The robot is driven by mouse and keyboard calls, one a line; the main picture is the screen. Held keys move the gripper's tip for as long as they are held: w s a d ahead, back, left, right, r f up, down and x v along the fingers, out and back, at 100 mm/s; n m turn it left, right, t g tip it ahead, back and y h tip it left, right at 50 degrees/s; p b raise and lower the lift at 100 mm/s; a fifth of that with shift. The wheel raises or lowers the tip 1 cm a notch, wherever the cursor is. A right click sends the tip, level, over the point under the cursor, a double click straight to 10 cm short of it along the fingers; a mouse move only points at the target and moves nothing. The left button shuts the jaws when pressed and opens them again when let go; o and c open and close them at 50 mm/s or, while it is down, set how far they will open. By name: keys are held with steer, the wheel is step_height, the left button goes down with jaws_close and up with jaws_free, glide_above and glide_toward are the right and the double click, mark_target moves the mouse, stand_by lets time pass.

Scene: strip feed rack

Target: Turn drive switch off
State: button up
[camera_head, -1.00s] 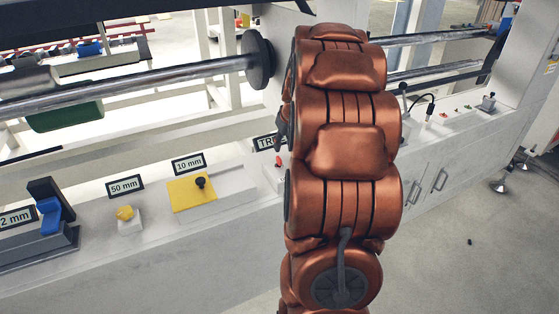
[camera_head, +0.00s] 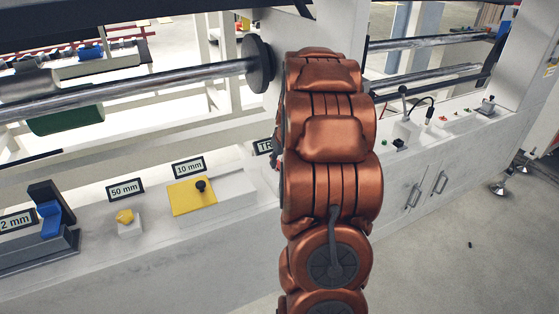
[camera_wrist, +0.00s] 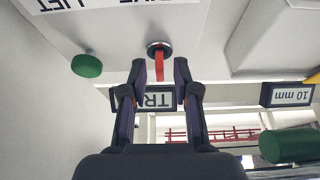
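In the wrist view, a red lever (camera_wrist: 159,66) on a dark round base stands on a pale panel; it looks like the drive switch. A white label with partly cut-off upside-down text (camera_wrist: 110,3) is at the top edge of that view. My gripper (camera_wrist: 160,68) is open, with its two dark fingers apart. The lever appears between the fingertips, and I see no clear contact. In the head view my copper-coloured arm hides the gripper and the switch.
A green knob (camera_wrist: 87,65) is beside the lever in the wrist view. In the head view, a yellow plate with a black knob (camera_head: 192,195), a yellow knob (camera_head: 125,217) and a blue part (camera_head: 49,219) line the bench left of my arm. Metal rollers (camera_head: 130,88) run above.

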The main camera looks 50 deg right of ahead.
jaws_close()
steer(key=shift+r+m, duration=0.1)
steer(key=shift+m, duration=0.2)
steer(key=m+h+p, duration=0.1)
steer(key=m+p, duration=0.1)
steer(key=m, duration=0.1)
steer(key=shift+r+m+g+h+p, duration=0.1)
steer(key=shift+m+g+h+p, duration=0.2)
steer(key=shift+g+p, duration=0.1)
steer(key=m+g+h+p, duration=0.1)
steer(key=m, duration=0.3)
steer(key=shift+w+a, duration=0.1)
steer(key=shift+w, duration=0.05)
steer(key=m, duration=0.1)
steer(key=m+g, duration=0.1)
steer(key=m, duration=0.1)
steer(key=m+g, duration=0.1)
steer(key=m, duration=0.1)
steer(key=shift+w+f+h, duration=0.1)
steer(key=shift+f+h, duration=0.15)
steer(key=shift+h, duration=0.05)
steer(key=m+g+b, duration=0.1)
steer(key=m+b, duration=0.1)
steer(key=m, duration=0.2)
steer(key=shift+m+g, duration=0.4)
steer(key=shift+b, duration=0.3)
